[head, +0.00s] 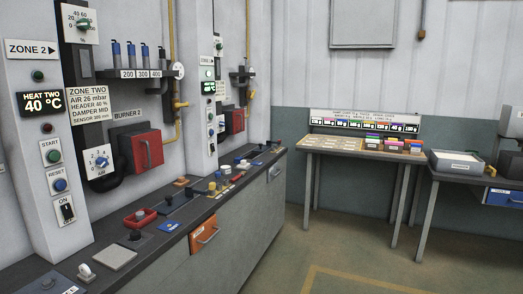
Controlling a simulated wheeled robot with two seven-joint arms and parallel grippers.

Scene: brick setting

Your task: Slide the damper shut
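The zone 2 column (35,140) at the left has a display reading "HEAT TWO 40 °C". Neither of my grippers is in view.
A second control column (207,105) stands farther back. The floor (345,248) between is clear.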

